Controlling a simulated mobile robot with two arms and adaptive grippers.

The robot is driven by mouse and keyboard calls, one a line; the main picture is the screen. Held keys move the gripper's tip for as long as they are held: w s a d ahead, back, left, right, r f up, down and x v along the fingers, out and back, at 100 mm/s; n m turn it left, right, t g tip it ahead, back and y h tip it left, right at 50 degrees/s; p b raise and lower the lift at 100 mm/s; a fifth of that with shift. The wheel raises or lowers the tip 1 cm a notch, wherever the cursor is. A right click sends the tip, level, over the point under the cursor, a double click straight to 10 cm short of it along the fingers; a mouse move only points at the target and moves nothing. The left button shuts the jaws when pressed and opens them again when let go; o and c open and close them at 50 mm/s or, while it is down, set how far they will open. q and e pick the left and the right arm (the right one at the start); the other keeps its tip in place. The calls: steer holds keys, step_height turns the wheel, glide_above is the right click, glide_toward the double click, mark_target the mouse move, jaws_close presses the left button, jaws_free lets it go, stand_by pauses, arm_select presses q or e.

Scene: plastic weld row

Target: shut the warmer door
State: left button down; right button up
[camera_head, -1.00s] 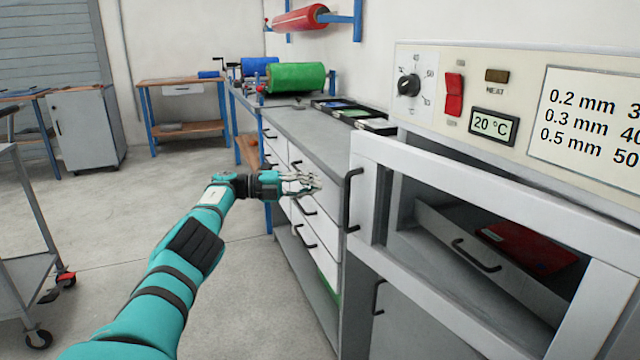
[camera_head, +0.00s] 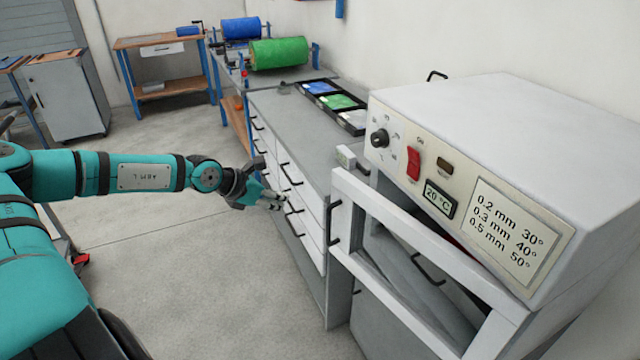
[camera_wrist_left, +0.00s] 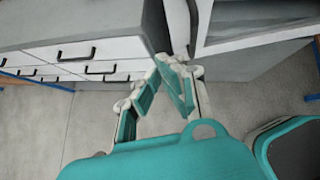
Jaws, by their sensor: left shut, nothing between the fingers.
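The warmer (camera_head: 408,165) is the cream box at the right in the head view, with a dial, a red switch and a 20 °C display. Its white-framed window door (camera_head: 425,240) stands ajar, its left edge out from the warmer's front. A black handle (camera_head: 333,222) is on that left edge. My left gripper (camera_head: 277,201) is shut and empty, left of the handle and apart from it, in front of the drawers. My right gripper is out of view.
A grey-topped drawer bench (camera_head: 295,125) with black handles stands left of the warmer, holding trays (camera_head: 338,102). Green (camera_head: 278,52) and blue (camera_head: 241,28) rolls are behind. Through the door window a drawer handle (camera_head: 428,270) shows. The floor (camera_head: 190,270) before the drawers is clear.

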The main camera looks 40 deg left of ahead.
arm_select(q)
steer(key=w+d+f, duration=0.2)
steer(key=w+f, duration=0.1)
steer(key=w, duration=0.2)
steer(key=w+d+f+b, duration=0.1)
steer(key=w+d+f, duration=0.2)
steer(key=w, duration=0.2)
steer(key=shift+w+f+m, duration=0.15)
steer(key=shift+f+m, duration=0.15)
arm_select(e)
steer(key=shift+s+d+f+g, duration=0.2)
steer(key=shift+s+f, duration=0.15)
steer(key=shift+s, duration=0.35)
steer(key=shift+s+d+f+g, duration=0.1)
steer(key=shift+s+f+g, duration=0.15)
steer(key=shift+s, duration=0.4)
arm_select(q)
steer(key=shift+w, duration=0.1)
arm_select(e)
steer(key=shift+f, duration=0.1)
